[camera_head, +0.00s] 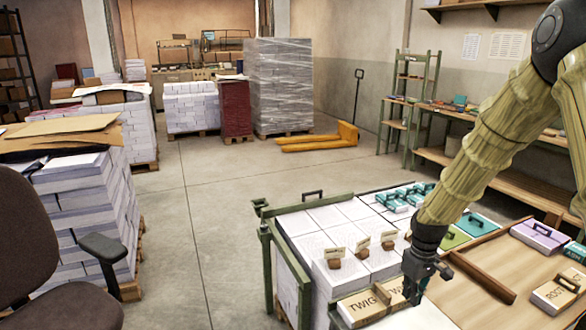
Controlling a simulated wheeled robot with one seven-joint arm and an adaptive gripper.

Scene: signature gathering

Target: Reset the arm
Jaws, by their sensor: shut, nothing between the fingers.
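My gripper (413,296) is at the lower right of the head view, at the end of my yellowish arm that comes down from the top right. It points down and looks shut. It is over or right beside a box lettered "TWIG" (368,305), and the fingertips cover part of that box. I cannot tell whether they touch it. No object shows between the fingers.
White paper stacks (322,217) with small card holders fill the green-framed cart left of my gripper. Teal packets lie behind it. A wooden table (478,318) with a "ROOT" box (557,294) and a purple box (538,235) is right. Open floor (225,230) lies left.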

